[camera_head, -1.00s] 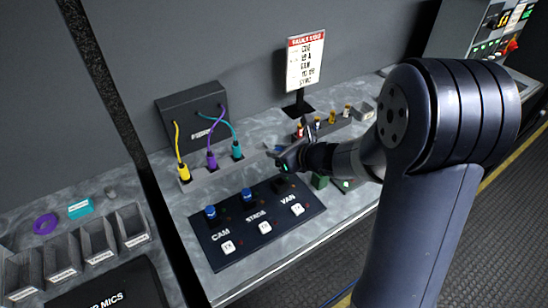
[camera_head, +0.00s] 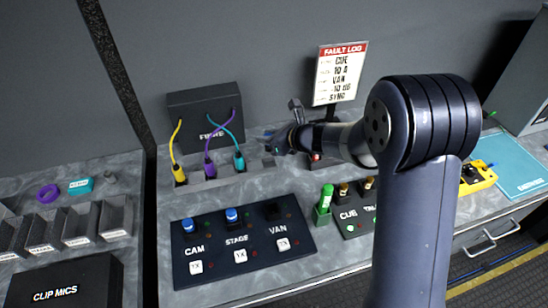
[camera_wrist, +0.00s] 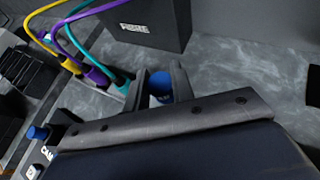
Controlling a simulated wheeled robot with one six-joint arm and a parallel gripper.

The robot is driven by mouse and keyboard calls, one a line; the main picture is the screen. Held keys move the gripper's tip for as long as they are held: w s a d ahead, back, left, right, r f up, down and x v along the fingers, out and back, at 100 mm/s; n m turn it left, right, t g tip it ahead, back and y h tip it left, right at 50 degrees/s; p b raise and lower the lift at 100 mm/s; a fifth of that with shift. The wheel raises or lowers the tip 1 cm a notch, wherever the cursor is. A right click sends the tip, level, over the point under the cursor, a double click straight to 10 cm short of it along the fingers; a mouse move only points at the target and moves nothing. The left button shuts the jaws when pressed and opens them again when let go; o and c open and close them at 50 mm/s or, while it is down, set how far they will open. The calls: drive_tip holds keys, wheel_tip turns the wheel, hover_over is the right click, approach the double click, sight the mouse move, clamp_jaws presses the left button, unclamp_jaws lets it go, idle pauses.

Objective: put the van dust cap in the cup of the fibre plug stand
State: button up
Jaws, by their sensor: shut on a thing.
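My gripper (camera_wrist: 161,88) is shut on the blue van dust cap (camera_wrist: 160,82), which shows between the fingers in the wrist view. In the head view my gripper (camera_head: 272,142) is above the right end of the grey fibre plug stand (camera_head: 222,182), and the cap cannot be made out there. The stand holds a yellow, a purple and a teal plug in a row. Its cup is not clearly seen; my gripper covers much of that end. The VAN socket (camera_head: 273,211) on the black panel is bare, while CAM (camera_head: 190,225) and STAGE (camera_head: 232,216) wear blue caps.
The black fibre box (camera_head: 205,112) stands behind the stand, its cables looping to the plugs. The fault log sign (camera_head: 340,75) is behind my arm at the right. A green marker (camera_head: 325,198) stands in a holder right of the panel. Bare counter lies between stand and panel.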

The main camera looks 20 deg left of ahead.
wheel_tip(320, 180, down, 7)
drive_tip(key=shift+f, duration=0.15)
idle(0.4)
drive_tip(key=shift+f, duration=0.15)
drive_tip(key=o, duration=1)
drive_tip(key=shift+c, duration=0.2)
drive_tip(key=shift+d+r, duration=0.15)
drive_tip(key=shift+r, duration=0.15)
drive_tip(key=b+v, duration=0.1)
drive_tip(key=v, duration=1)
drive_tip(key=shift+s+d, duration=0.2)
drive_tip(key=shift+d, duration=0.1)
